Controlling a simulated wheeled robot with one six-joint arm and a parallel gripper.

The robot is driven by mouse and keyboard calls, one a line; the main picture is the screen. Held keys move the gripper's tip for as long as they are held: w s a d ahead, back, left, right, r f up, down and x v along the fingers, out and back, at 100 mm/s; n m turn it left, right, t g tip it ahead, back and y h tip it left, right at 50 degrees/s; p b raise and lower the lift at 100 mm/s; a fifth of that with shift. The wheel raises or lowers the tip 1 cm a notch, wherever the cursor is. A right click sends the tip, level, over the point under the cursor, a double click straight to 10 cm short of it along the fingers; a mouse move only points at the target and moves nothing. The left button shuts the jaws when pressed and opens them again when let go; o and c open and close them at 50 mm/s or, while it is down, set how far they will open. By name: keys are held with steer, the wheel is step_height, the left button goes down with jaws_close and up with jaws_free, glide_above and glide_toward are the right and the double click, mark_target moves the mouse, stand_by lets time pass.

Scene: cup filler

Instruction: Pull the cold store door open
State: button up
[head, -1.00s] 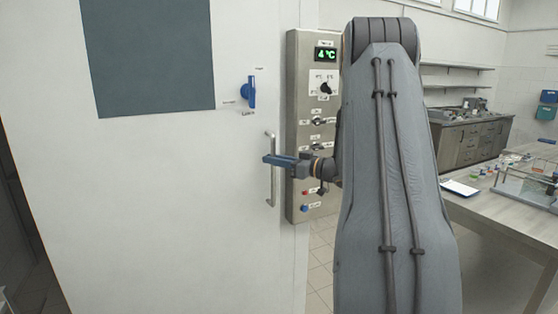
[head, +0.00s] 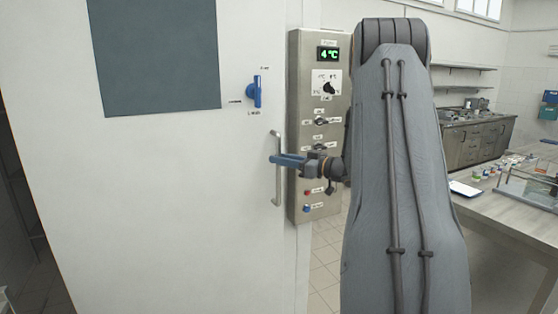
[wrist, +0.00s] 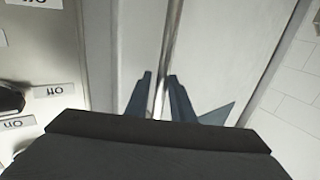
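The cold store door (head: 170,200) is a large white panel with a dark grey window (head: 155,55). Its upright metal handle (head: 277,185) is near its right side. My gripper (head: 275,160) is at the handle's middle, reaching from the right. In the wrist view, the blue fingers of my gripper (wrist: 160,85) lie either side of the handle bar (wrist: 170,40). A gap shows between the fingers, wider than the bar, so they look open around it. I cannot tell whether either finger touches it. I cannot tell whether the door is ajar.
A blue knob (head: 256,91) sits on the door above the handle. A grey control panel (head: 307,100) reading 4 °C stands just right of the door. A table (head: 530,215) with small items is at right. Tiled floor shows below the panel.

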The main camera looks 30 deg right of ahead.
steer(key=b+v, duration=0.2)
steer(key=v, duration=0.5)
steer(key=shift+d, duration=0.1)
stand_by(0.4)
